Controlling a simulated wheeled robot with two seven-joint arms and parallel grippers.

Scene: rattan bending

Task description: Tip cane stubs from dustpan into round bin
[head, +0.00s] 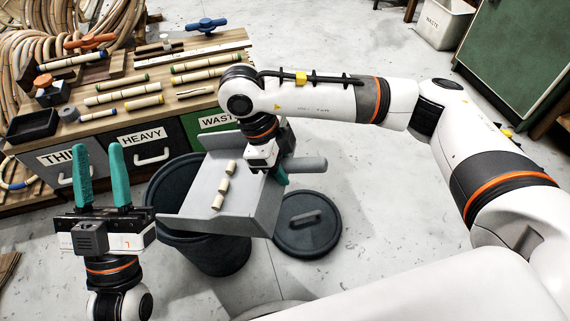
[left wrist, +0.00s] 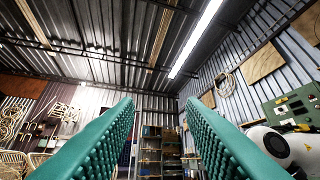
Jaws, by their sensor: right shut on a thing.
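A grey dustpan (head: 240,204) is held by my right gripper (head: 281,176) at its handle side. Three pale cane stubs (head: 223,185) lie in a row on its pan. The dustpan is above the right part of a dark round bin (head: 217,258), whose opening it partly covers. The pan looks slightly tilted, with its open edge toward the lower left. My left gripper (head: 97,165) is open and empty, its teal fingers pointing up, left of the bin. Its fingers also show apart in the left wrist view (left wrist: 160,125), with nothing between them.
A round dark lid (head: 308,224) lies on the floor right of the bin. Behind is a wooden bench (head: 158,75) with cane pieces, clamps and a black tray (head: 33,126). Labelled drawers front it. A white waste box (head: 444,22) stands far back. The floor on the right is open.

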